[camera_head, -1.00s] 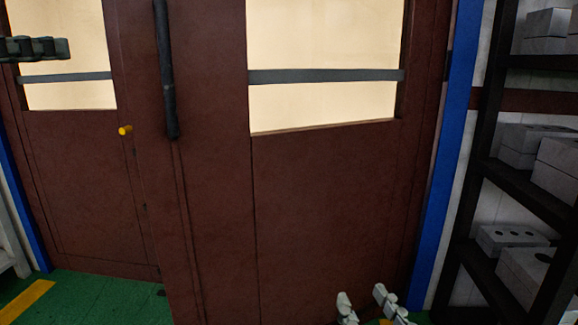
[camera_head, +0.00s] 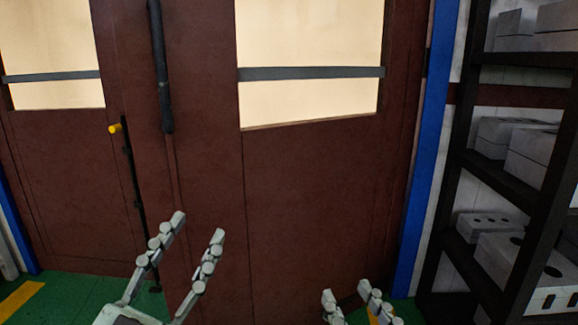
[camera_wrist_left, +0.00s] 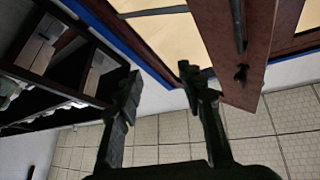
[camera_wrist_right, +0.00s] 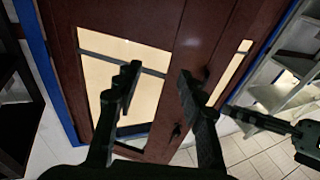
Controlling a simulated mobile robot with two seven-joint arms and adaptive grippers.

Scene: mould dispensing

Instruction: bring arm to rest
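My left gripper (camera_head: 197,228) stands in the lower middle of the head view, in front of the brown door. Its two fingers are spread and nothing is between them. The left wrist view shows the same open fingers (camera_wrist_left: 158,75). My right gripper (camera_head: 347,291) is at the bottom edge of the head view, right of the left one, with only its fingertips showing. The right wrist view shows its fingers (camera_wrist_right: 158,74) apart and empty.
A brown double door (camera_head: 310,200) with windows, a dark bar handle (camera_head: 160,70) and a yellow knob (camera_head: 115,128) stands ahead. A dark rack (camera_head: 455,150) with grey mould blocks (camera_head: 500,140) is on the right. Green floor (camera_head: 75,300) shows at lower left.

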